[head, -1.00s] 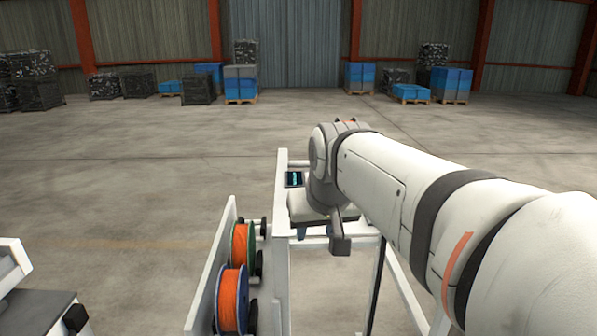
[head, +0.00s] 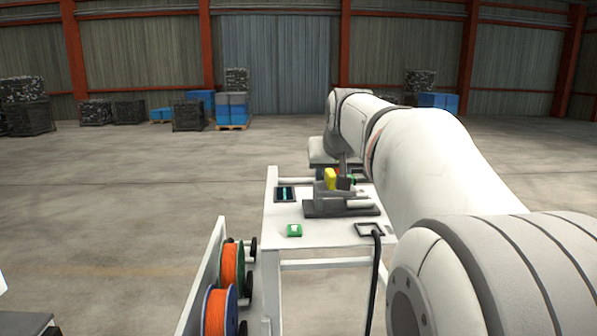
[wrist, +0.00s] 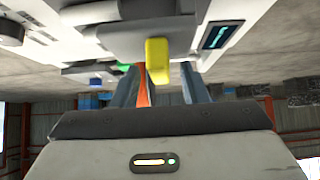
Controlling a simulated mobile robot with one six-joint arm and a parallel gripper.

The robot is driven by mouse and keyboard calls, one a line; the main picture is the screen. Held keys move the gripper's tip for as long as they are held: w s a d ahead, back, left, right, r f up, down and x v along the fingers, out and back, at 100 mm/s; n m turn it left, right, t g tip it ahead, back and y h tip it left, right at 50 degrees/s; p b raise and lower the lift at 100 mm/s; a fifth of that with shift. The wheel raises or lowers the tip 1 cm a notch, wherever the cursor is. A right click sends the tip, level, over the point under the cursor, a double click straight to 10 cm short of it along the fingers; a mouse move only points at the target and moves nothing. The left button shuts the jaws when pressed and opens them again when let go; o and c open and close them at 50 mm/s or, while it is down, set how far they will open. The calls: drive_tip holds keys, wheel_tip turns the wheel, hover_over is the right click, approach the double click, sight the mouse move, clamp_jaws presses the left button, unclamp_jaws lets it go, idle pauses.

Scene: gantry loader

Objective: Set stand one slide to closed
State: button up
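A white stand (head: 285,214) stands ahead in the head view. It carries a grey slide fixture (head: 340,207) with an upright yellow handle (head: 330,177). In the wrist view the yellow handle (wrist: 157,60) shows near the tips of my gripper (wrist: 167,82). The two grey fingers are spread apart, one on each side of the handle's line, with a visible gap to the right finger. Whether either finger touches it I cannot tell. In the head view my arm covers the fixture's far side and most of my gripper. The slide's position is unclear.
On the stand are a dark display (head: 285,194), a green button box (head: 294,230) and a framed socket (head: 369,229) with a black cable. A rack with orange spools (head: 216,310) stands left of it. Open floor lies to the left and beyond.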

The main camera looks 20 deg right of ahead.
drive_tip(key=shift+w+f, duration=0.3)
drive_tip(key=shift+f, duration=0.05)
drive_tip(key=shift+c, duration=0.3)
clamp_jaws()
